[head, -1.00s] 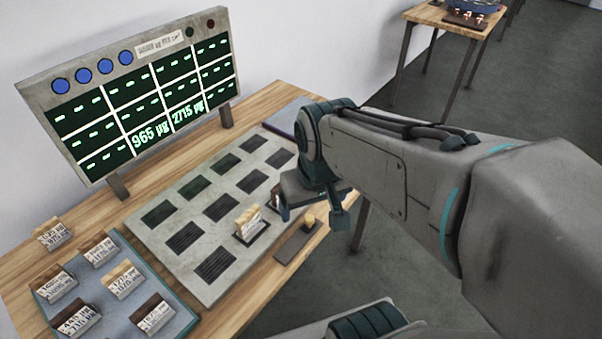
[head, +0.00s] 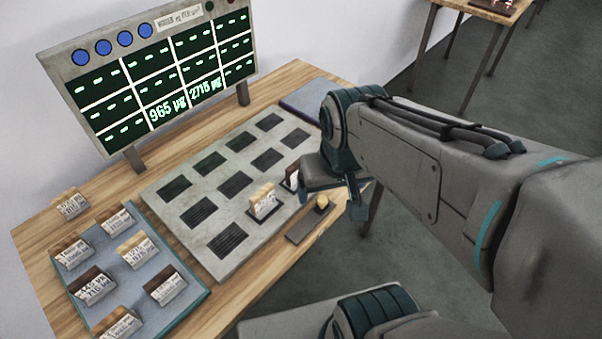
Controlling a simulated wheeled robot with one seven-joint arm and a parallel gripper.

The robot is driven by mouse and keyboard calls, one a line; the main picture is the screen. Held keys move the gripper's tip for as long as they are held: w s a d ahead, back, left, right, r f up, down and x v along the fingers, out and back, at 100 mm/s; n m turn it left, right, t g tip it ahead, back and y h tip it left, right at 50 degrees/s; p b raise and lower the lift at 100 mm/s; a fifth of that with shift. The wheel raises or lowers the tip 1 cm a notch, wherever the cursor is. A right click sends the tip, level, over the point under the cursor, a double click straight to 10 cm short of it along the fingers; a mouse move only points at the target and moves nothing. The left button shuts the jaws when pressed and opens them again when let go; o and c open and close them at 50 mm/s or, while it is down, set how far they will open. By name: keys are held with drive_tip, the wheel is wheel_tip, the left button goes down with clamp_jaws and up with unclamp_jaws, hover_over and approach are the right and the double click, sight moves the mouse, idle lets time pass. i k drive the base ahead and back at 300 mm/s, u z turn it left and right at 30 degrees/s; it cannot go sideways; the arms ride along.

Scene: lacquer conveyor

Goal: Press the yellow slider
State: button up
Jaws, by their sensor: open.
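The yellow slider (head: 321,202) is a small yellow knob at the far end of a brown strip (head: 306,226) on the front edge of the wooden table. My gripper (head: 335,200) hangs just behind and above the slider in the head view, apart from it as far as I can tell. One finger shows to the right of the slider; the other is hard to make out. The jaws are open, with nothing seen between them.
A grey panel (head: 183,208) with dark grilles holds a yellow-topped block (head: 264,203) and a partly hidden dark-topped block (head: 291,179). A blue tray (head: 176,318) with several labelled blocks lies left. A display board (head: 150,68) stands behind, reading 965 and 2715 µg.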

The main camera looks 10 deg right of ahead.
sight(322, 201)
drive_tip(key=u, duration=1.6)
drive_tip(key=k, duration=0.8)
drive_tip(key=z, duration=1.55)
drive_tip(key=i, duration=0.5)
drive_tip(key=z, duration=0.05)
